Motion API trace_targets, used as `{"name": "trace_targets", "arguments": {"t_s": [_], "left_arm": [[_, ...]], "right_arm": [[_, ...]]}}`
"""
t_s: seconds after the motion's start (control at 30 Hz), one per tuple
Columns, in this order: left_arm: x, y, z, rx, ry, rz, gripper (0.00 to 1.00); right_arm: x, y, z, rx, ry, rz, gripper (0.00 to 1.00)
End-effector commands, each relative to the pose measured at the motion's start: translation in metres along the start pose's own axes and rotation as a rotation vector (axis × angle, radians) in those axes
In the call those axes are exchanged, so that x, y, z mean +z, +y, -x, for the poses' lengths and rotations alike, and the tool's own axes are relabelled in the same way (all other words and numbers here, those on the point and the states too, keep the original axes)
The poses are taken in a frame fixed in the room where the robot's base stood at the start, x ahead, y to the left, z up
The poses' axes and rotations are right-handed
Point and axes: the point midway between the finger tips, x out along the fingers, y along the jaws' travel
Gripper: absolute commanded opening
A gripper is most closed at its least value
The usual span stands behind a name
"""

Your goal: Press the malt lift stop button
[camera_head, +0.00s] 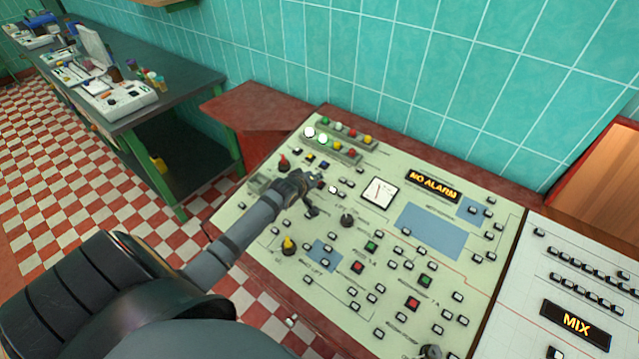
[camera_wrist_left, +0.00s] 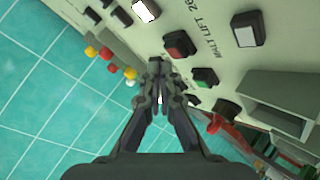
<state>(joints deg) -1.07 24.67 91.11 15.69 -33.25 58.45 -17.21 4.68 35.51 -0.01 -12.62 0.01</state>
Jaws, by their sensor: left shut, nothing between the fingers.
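Whether the tips touch the panel I cannot tell. In the head view my left gripper (camera_head: 316,180) is over the upper left part of the control panel (camera_head: 330,225) and hides some of its surface. I cannot pick out the malt lift buttons there. My right gripper is not in view.
A red knob (camera_head: 283,162), a yellow knob (camera_head: 289,245) and a black knob (camera_head: 347,220) stand up from the panel. A NO ALARM display (camera_head: 433,187) is farther right. A teal tiled wall (camera_head: 430,80) rises behind. A dark bench (camera_head: 170,85) stands left.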

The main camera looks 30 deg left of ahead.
Motion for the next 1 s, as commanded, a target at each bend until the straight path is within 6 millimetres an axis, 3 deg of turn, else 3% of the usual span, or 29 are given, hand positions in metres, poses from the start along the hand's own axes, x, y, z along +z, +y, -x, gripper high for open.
{"name": "trace_targets", "arguments": {"t_s": [1.0], "left_arm": [[0.0042, -0.0044, -0.0058, 0.000, 0.000, -0.001, 0.00]], "right_arm": [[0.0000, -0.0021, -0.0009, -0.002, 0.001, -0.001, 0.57]]}}
